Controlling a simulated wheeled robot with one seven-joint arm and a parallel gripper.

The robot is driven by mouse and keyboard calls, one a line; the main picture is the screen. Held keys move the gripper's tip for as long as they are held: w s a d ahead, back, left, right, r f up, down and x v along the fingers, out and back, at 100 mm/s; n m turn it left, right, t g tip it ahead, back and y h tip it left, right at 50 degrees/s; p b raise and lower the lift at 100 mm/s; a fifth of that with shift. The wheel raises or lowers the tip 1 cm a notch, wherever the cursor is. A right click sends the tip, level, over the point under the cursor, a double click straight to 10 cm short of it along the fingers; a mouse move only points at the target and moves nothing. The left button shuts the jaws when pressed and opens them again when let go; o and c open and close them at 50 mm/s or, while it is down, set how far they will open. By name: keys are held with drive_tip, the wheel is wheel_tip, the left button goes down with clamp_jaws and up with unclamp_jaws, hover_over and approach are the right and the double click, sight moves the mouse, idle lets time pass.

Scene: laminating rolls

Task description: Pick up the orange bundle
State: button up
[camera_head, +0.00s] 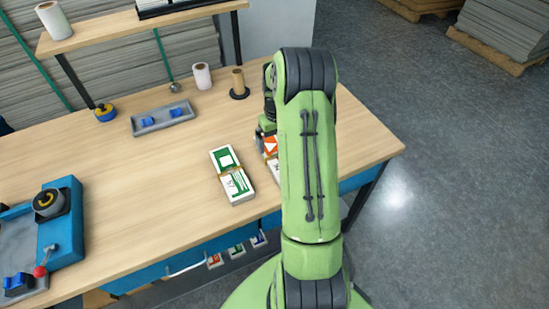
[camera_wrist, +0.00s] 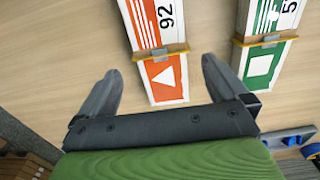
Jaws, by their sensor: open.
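The orange bundle (camera_wrist: 163,73) is an orange and white stack with a yellow band around its middle, lying on the wooden table. In the wrist view its near end, with a white triangle, lies ahead of and partly between the open fingers of my gripper (camera_wrist: 160,88). The fingers stand apart on either side and nothing is held. In the head view only a small part of the orange bundle (camera_head: 270,144) shows beside my arm, which hides the rest. My gripper (camera_head: 266,135) is mostly hidden there too.
A green bundle (camera_head: 232,174) lies just left of the orange one, and it also shows at right in the wrist view (camera_wrist: 263,62). A grey tray (camera_head: 163,118) with blue pieces, rolls and a blue machine (camera_head: 62,225) stand on the table. The middle of the tabletop (camera_head: 150,185) is clear.

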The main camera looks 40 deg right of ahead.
sight(276, 158)
wheel_tip(276, 158, down, 7)
drive_tip(key=shift+s+f+b, duration=0.1)
drive_tip(key=shift+f+b, duration=0.05)
drive_tip(key=shift+b, duration=0.45)
drive_tip(key=c, duration=1.1)
